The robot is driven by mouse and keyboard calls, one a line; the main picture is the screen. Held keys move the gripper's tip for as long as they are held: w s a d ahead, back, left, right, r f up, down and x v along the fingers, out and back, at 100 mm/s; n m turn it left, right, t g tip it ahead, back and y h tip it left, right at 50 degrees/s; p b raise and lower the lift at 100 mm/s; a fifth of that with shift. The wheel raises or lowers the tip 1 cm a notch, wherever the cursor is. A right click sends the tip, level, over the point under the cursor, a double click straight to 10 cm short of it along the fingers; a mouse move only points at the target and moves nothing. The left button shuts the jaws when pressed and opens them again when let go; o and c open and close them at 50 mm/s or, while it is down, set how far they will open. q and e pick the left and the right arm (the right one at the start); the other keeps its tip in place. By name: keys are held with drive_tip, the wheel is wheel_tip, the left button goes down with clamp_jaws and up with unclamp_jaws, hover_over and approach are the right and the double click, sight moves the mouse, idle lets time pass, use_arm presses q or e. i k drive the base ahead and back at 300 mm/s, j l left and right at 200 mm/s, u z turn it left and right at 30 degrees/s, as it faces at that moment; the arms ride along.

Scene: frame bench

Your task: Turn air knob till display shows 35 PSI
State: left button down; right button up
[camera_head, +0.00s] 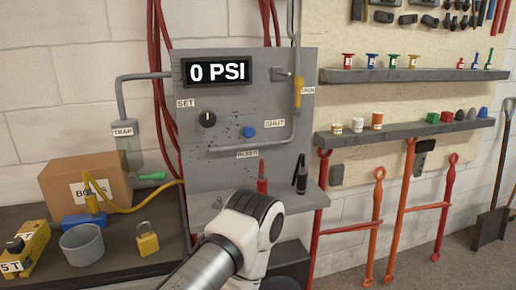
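The grey air panel (227,165) stands against the wall. Its black display (217,71) reads "0 PSI" in white. Below it, a round black knob (208,119) with a white mark sits next to a "SET" label (186,103). To its right is a blue knob (249,132) near a "SHUT" label (275,123). One of my arms, silver and white with dark bands, reaches in from the bottom edge and ends in view below the panel's knobs, apart from them in the picture. Neither gripper's fingers can be seen.
A grey pipe (299,115) with a yellow part (298,92) runs down the panel's right side. A red item (262,177) and a black tool (300,175) stand at its lower part. A cardboard box (85,185), a grey cup (82,246) and a padlock (147,240) sit left.

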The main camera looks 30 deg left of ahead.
sight(207, 118)
drive_tip(key=u, duration=1.35)
drive_tip(key=i+l+u, duration=0.1)
drive_tip(key=l, duration=0.45)
drive_tip(key=i+l+u, duration=0.1)
drive_tip(key=l, duration=0.5)
